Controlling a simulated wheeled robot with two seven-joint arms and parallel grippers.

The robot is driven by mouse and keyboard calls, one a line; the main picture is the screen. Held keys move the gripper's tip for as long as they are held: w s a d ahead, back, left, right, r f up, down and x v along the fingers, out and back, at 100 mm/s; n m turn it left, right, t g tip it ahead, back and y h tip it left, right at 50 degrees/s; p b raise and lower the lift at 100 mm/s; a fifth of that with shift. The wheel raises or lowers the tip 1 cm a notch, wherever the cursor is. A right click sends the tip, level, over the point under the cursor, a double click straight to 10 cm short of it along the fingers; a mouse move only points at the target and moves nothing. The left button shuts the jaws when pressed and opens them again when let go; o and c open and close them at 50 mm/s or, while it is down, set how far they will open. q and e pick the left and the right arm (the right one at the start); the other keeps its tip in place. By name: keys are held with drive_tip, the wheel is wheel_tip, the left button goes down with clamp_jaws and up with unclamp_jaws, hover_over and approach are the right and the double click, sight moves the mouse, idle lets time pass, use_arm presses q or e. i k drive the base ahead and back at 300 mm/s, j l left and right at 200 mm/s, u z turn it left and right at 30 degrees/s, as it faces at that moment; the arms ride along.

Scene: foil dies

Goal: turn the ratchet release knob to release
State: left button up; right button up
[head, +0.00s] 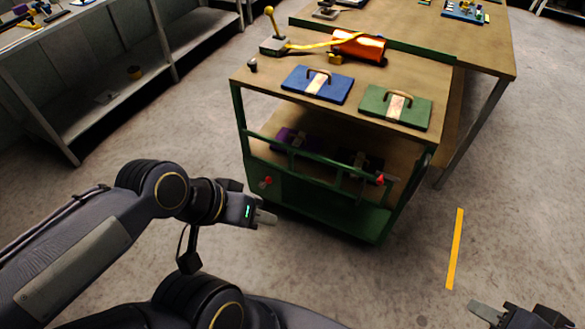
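A green cart (318,205) with a brown top stands ahead of me. At its top's back left a grey base (273,46) carries an upright lever with a yellow ball (269,10). A yellow strap (312,46) runs from this base to a shiny copper-orange roll (360,46). A small dark knob (252,65) sits near the left edge; I cannot tell whether it is the ratchet release knob. My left gripper (266,217) is in front of the cart, low and left, touching nothing visible. My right gripper (485,312) is at the bottom right, partly cut off. Neither finger gap shows clearly.
A blue plate (335,91) and a green plate (418,112), both handled, lie on the cart top. Darker plates lie on its lower shelf. Red knobs (266,181) show on the cart's front. A workbench (490,50) stands behind, shelving at left. Floor right of the cart is clear.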

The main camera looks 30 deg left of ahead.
sight(251, 63)
drive_tip(key=i+j+u, duration=0.3)
drive_tip(key=i+j, duration=0.5)
drive_tip(key=j, duration=0.2)
drive_tip(key=i+j+u, duration=0.3)
drive_tip(key=i+j, duration=0.5)
drive_tip(key=i, duration=0.1)
